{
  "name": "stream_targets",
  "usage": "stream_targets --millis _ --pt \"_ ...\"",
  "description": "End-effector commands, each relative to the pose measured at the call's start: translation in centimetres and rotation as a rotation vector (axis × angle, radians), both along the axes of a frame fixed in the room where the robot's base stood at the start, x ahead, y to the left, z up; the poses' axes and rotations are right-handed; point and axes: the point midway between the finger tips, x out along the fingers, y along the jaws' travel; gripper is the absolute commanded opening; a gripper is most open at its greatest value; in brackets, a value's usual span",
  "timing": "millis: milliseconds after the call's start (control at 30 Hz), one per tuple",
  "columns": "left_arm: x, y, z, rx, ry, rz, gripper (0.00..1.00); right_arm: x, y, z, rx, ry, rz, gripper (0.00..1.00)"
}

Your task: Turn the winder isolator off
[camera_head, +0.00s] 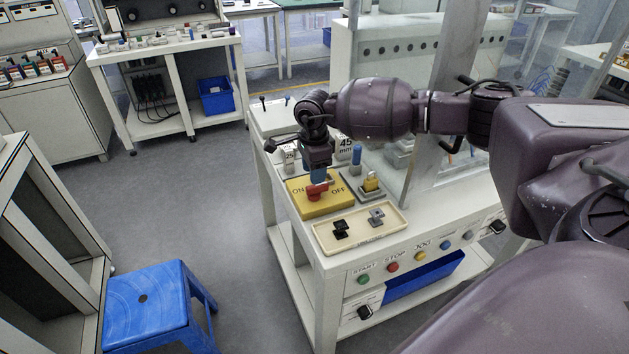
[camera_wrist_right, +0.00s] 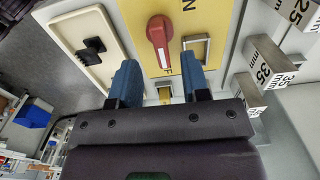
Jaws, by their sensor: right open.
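The winder isolator is a yellow plate (camera_head: 318,208) marked ON and OFF, with a red handle (camera_head: 313,191), on the white bench's near end. My right gripper (camera_head: 318,174) is over the plate, pointing down, with its blue fingertips close to the handle and partly covering it. In the right wrist view the right gripper (camera_wrist_right: 160,75) is open and empty. The red handle (camera_wrist_right: 160,38) lies lengthwise up the picture, beyond the gap between the fingers. I cannot tell whether a finger touches it. The yellow plate (camera_wrist_right: 188,30) is partly hidden by the fingers. My left gripper is not in view.
A cream tray (camera_head: 335,245) with black and grey connectors sits in front of the plate. A brass padlock (camera_head: 371,183) is to its right. Marked blocks (camera_head: 345,148) stand behind. Coloured buttons line the bench front. A blue stool (camera_head: 150,305) stands on the floor at left.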

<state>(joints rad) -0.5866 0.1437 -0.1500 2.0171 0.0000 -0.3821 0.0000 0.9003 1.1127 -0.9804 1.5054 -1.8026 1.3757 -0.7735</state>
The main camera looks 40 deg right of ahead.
Motion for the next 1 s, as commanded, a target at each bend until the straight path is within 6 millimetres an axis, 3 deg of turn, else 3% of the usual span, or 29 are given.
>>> stream_targets --millis 200,400,1000 --pt "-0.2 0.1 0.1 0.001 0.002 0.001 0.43 0.0 0.0 3.7 -0.001 -0.001 0.001 0.43" --pt "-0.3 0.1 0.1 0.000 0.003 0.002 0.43 0.0 0.0 5.5 -0.001 -0.001 0.000 0.43" --pt "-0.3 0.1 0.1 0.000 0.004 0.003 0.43 0.0 0.0 5.7 -0.001 0.001 0.000 0.43"
